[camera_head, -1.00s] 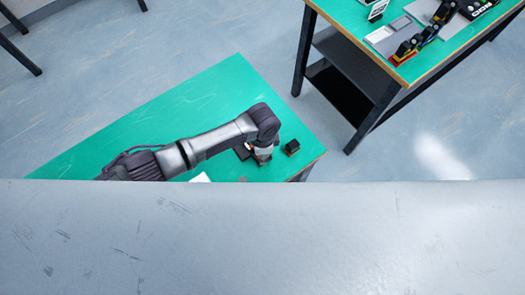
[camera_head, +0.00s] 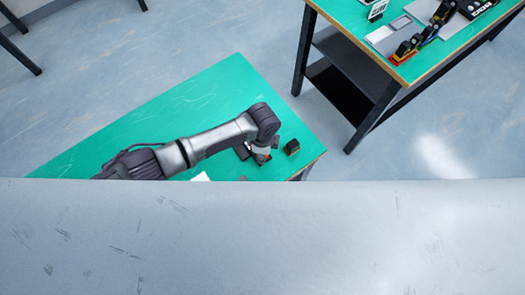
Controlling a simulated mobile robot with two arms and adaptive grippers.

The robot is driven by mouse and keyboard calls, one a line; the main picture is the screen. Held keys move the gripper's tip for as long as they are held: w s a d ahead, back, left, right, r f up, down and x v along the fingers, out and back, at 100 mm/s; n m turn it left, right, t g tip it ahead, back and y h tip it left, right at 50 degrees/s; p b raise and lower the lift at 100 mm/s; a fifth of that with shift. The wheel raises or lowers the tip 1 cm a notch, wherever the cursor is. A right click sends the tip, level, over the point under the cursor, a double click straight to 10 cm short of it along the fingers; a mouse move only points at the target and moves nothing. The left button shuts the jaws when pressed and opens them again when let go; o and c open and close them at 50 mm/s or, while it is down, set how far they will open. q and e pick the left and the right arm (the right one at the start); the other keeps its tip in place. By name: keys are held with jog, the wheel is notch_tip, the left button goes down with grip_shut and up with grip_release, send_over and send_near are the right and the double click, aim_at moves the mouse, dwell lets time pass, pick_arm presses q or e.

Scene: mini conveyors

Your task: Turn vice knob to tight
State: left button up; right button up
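My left arm reaches in from the left over the green table (camera_head: 215,95). My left gripper (camera_head: 262,158) points down at a small dark object near the table's right corner, which may be the vice. The gripper's fingers are too small and too covered by the wrist to tell whether they are open or shut. I cannot make out a knob. A small dark block (camera_head: 292,147) stands just right of the gripper, apart from it. My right gripper is not in view.
A large pale grey surface (camera_head: 300,240) fills the lower part of the view and hides the table's near side. A second green table (camera_head: 420,62) with several devices stands at the upper right. Open floor lies between the tables.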

pick_arm(q)
jog(key=o, duration=1.2)
jog(key=shift+c, duration=0.2)
jog(key=shift+r, duration=0.1)
notch_tip(320, 180, up, 12)
